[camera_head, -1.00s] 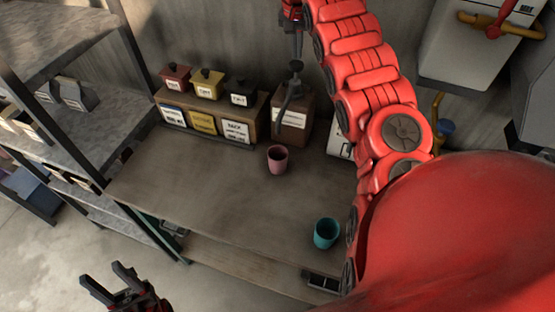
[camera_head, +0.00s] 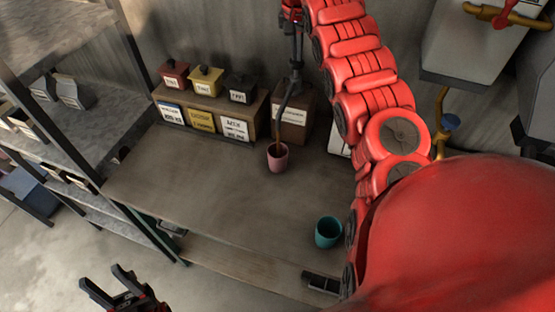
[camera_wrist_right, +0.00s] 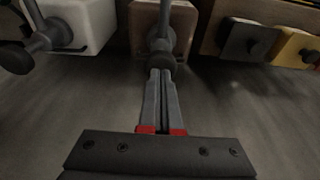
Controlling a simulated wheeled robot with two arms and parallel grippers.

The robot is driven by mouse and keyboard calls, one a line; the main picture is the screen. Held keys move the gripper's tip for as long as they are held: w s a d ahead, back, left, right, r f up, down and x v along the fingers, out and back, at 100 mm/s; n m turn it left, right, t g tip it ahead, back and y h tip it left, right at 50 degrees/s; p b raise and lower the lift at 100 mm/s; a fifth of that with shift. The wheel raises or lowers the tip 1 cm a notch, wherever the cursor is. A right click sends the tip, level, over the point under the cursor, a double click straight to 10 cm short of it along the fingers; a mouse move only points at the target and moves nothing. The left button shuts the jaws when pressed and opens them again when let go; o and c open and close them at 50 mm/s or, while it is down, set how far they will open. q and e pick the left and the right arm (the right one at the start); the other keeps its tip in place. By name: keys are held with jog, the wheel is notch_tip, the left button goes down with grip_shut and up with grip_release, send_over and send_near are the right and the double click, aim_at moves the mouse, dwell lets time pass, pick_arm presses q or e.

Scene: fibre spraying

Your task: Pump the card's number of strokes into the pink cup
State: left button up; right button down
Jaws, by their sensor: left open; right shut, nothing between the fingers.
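The pink cup (camera_head: 278,162) stands upright on the table below the spout of a pump (camera_head: 283,108) on a brown box (camera_head: 293,124). A thin brown stream (camera_head: 278,138) runs from the spout into the cup. My right gripper (camera_head: 296,64) is shut and empty, with its tips down at the pump's head. In the right wrist view, its closed fingers (camera_wrist_right: 164,75) reach the round dark pump head (camera_wrist_right: 161,62); exact contact is hard to tell. My left gripper (camera_head: 103,276) is open and empty at the lower left, off the table. I cannot identify a stroke card.
A teal cup (camera_head: 328,232) stands near the table's front right. Red, yellow and black lidded boxes (camera_head: 206,82) sit on a labelled rack left of the pump. A white dispenser (camera_wrist_right: 75,25) is beside the pump. The table's middle is clear.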

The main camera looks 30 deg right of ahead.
jog(key=shift+f+b, duration=1.15)
jog(key=shift+f, duration=0.05)
jog(key=shift+r, duration=0.2)
jog(key=shift+r+p, duration=1.75)
jog(key=shift+r, duration=0.35)
jog(key=shift+r, duration=0.1)
notch_tip(320, 180, up, 6)
jog(key=p, duration=0.5)
